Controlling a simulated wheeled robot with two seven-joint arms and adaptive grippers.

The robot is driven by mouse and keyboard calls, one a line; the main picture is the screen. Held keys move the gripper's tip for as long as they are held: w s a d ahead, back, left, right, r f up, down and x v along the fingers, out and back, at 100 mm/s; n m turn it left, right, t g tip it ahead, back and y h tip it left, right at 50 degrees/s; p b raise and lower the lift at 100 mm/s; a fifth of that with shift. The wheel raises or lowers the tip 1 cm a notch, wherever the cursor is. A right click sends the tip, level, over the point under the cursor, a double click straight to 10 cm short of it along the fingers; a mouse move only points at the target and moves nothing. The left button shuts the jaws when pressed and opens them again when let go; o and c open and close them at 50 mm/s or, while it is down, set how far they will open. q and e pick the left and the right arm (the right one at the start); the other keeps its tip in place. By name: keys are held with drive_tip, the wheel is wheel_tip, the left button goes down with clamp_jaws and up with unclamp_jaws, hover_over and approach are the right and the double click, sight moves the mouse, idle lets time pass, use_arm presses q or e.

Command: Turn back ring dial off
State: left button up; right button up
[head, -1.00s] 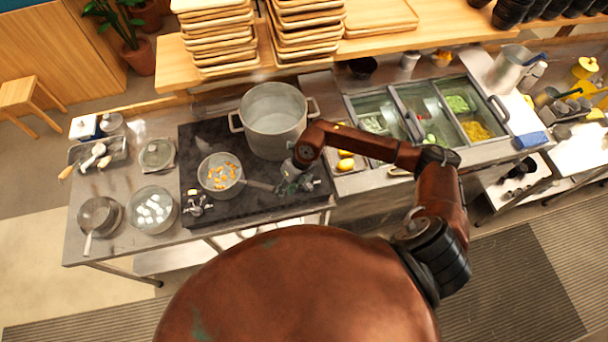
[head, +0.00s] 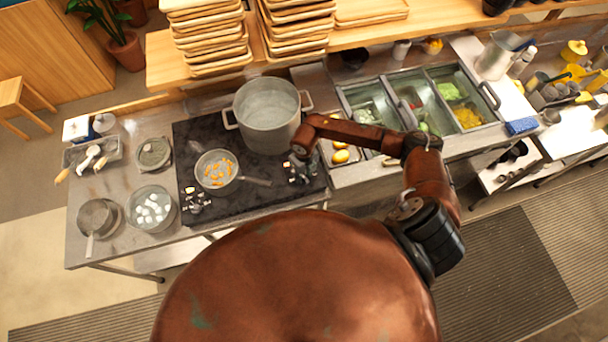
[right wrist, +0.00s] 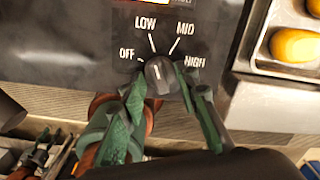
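A black round dial (right wrist: 160,76) with OFF, LOW, MID and HIGH marks around it shows in the right wrist view. Its white pointer line leans slightly left of straight up, roughly towards LOW. My right gripper (right wrist: 162,80) has one green finger on each side of this dial, very close to it. Whether both fingers press on it is unclear. In the head view, my right gripper (head: 299,172) is at the right front part of the black stove (head: 250,200). My left gripper is not in the head view.
A big metal pot (head: 268,122) stands at the back of the stove. A pan (head: 214,185) with orange pieces sits at the front left, its handle pointing towards my right gripper. Another dial (head: 195,205) is at the left front. Topping bins (head: 430,110) stand right.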

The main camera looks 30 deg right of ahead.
drive_tip(key=shift+s, duration=0.1)
clamp_jaws()
idle(0.4)
drive_tip(key=shift+f+n+b, duration=0.1)
drive_tip(key=shift+n+b, duration=0.3)
drive_tip(key=shift+b, duration=0.25)
drive_tip(key=n+b, duration=0.5)
drive_tip(key=b, duration=0.1)
drive_tip(key=shift+b, duration=0.3)
drive_tip(key=shift+n+b, duration=1.45)
drive_tip(key=shift+n, duration=0.15)
unclamp_jaws()
